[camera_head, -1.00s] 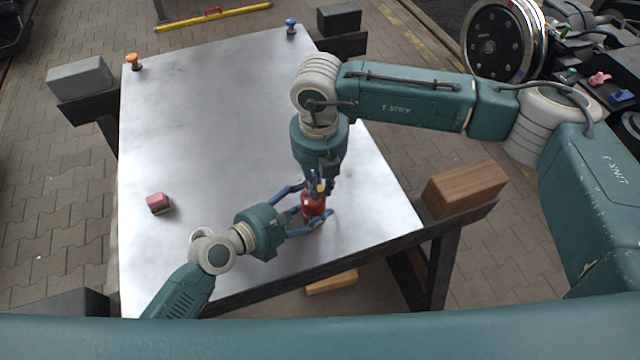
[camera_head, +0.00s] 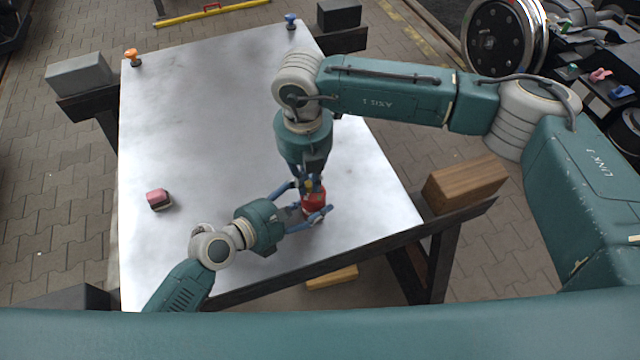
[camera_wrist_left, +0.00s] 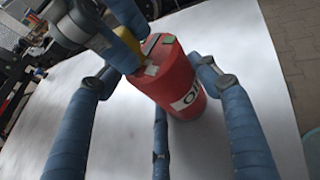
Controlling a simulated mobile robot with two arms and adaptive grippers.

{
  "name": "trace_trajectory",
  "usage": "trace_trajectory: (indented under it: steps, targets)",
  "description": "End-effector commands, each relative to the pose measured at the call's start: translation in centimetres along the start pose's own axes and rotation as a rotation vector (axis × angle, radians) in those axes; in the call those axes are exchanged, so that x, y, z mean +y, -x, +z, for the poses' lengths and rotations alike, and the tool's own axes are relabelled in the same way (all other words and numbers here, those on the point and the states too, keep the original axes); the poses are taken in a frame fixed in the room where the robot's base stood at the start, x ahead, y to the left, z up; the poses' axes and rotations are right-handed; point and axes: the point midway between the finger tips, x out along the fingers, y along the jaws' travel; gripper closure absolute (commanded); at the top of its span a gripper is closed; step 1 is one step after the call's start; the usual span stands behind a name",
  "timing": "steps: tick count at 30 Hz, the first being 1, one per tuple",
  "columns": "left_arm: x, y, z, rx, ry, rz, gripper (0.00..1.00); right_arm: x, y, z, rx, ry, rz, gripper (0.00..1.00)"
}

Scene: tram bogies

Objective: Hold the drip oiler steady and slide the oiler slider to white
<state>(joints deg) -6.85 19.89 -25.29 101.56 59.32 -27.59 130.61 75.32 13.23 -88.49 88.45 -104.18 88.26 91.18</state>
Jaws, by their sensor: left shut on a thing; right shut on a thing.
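The drip oiler is a red can (camera_head: 314,206) standing on the metal table near its front edge. In the left wrist view the can (camera_wrist_left: 182,88) looks upright, with a white label, and its top carries a dark slot, a white patch and a green patch. My left gripper (camera_head: 316,198) is shut around the can's body from the left. My right gripper (camera_head: 309,181) comes down from above and is shut on the yellow oiler slider (camera_wrist_left: 128,46) at the can's top. In the wrist view the slider is nearer the white patch than the green one. The right fingers partly hide it.
A pink-and-dark block (camera_head: 158,199) lies on the table's left. An orange knobbed item (camera_head: 132,57) and a blue one (camera_head: 291,22) stand at the far corners. A wooden block (camera_head: 465,184) sits on the trestle at right. The table's middle is clear.

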Motion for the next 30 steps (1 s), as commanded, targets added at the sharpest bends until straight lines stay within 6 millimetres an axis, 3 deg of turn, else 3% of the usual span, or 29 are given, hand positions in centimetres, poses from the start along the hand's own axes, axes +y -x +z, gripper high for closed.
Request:
trace_trajectory:
  steps: [14, 15, 18, 30]
  targets:
    - [-0.36, -0.04, -0.29, 0.006, 0.002, -0.007, 0.68, 0.57, 0.19, 0.06, -0.004, -0.001, 0.007, 1.00]
    - [-0.36, -0.04, -0.29, 0.006, 0.002, -0.007, 0.68, 0.57, 0.19, 0.06, -0.005, -0.001, 0.007, 0.79]
    - [-0.35, -0.03, -0.29, 0.006, 0.003, -0.007, 0.68, 0.54, 0.17, 0.04, -0.004, -0.001, 0.006, 0.63]
    - [-0.20, -0.01, -0.30, 0.006, 0.003, -0.004, 0.68, -0.25, 0.02, 0.15, -0.001, -0.002, 0.001, 0.63]
